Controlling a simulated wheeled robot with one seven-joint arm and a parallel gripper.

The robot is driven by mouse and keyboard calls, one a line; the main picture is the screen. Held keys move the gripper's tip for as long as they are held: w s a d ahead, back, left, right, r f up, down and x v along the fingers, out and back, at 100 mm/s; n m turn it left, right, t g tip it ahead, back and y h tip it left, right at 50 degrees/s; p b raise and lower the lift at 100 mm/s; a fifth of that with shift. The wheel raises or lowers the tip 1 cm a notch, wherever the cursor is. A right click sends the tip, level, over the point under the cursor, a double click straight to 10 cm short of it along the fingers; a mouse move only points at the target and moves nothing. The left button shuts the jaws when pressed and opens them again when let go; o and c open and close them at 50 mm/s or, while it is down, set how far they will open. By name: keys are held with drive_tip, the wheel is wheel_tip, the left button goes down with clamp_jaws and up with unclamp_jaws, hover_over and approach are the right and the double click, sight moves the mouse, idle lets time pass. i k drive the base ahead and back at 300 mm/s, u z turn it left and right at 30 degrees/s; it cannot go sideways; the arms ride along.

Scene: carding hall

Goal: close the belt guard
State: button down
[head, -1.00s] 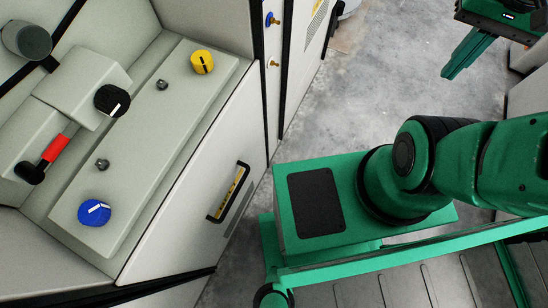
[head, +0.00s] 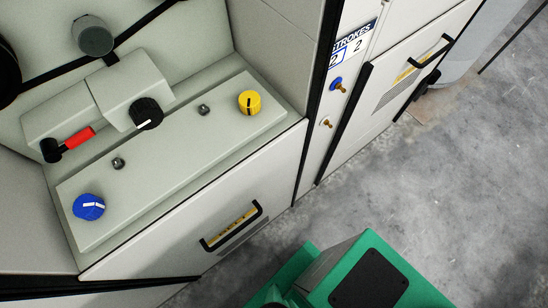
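No panel is readably labelled as the belt guard, so I cannot tell which one it is. A dark belt (head: 145,30) shows bare in the recess at the upper left, passing near a grey cylinder (head: 93,35). Below the control ledge is a pale front panel (head: 270,178) with a black handle (head: 232,228) over a yellow label. A second pale panel with a black handle (head: 428,62) and yellow label stands farther along the machine at the upper right. My gripper is not in view.
The ledge (head: 165,165) carries a blue knob (head: 88,207), a yellow knob (head: 249,103) and small metal studs. A black knob (head: 146,113) and red-gripped lever (head: 78,138) sit behind. Grey concrete floor (head: 430,190) is open at right. My green base shows at the bottom.

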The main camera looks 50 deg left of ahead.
sight(190, 241)
drive_tip(key=u, duration=0.05)
drive_tip(key=k, duration=0.95)
drive_tip(key=u, duration=2.05)
